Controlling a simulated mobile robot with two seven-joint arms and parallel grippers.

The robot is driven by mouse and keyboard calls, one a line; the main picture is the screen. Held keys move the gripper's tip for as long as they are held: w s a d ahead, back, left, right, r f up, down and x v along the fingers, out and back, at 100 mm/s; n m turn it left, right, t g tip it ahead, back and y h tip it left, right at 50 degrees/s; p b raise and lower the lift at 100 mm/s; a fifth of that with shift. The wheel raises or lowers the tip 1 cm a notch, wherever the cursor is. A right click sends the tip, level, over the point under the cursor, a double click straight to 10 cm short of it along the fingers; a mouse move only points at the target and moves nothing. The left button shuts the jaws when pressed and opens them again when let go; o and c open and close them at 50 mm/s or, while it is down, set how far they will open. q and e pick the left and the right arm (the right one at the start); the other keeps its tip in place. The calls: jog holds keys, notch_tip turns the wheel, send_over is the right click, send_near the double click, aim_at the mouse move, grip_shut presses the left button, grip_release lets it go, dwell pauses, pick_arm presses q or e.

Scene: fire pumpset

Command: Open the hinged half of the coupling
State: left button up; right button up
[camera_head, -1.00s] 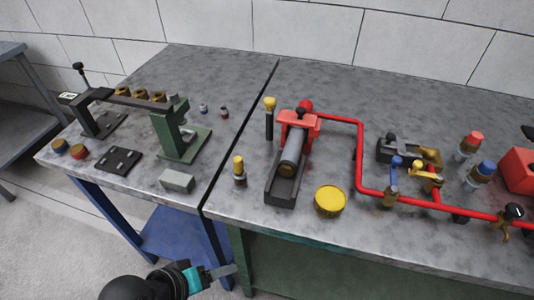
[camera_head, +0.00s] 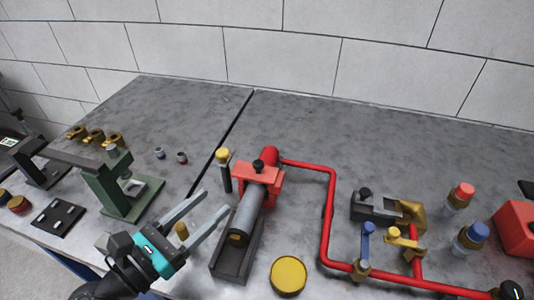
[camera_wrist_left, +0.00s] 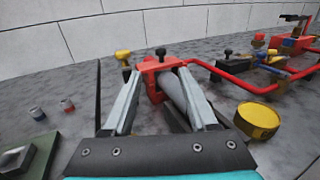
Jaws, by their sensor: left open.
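A red block (camera_head: 258,176) with a black knob (camera_head: 258,165) on top sits over a grey cylinder (camera_head: 246,212), which lies in a dark cradle (camera_head: 230,262). A dark grey clamp block (camera_head: 378,210) with a black knob stands to the right, beside a brass piece (camera_head: 411,213). I cannot tell for sure which one is the coupling. My left gripper (camera_head: 214,200) is open and empty, with its fingers reaching toward the red block from the near left. In the left wrist view the red block (camera_wrist_left: 157,68) shows between and beyond the fingertips.
A red pipe (camera_head: 329,215) runs right from the red block. A yellow-topped post (camera_head: 223,158) stands just left of the block, and a yellow round cap (camera_head: 288,275) lies in front. A green stand (camera_head: 110,192) is on the left table. The back of the table is clear.

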aim_at(255, 166)
pick_arm(q)
jog(key=p+x, duration=0.1)
jog(key=x, duration=1.3)
jog(key=shift+w+d+p, duration=0.15)
jog(key=shift+d+p, duration=0.15)
jog(key=shift+p, duration=0.1)
pick_arm(e)
jog(key=shift+s+a+r, duration=0.8)
jog(key=shift+s+r, duration=0.1)
jog(key=shift+s, duration=0.05)
pick_arm(q)
grip_shut()
pick_arm(e)
jog(key=shift+s, duration=0.1)
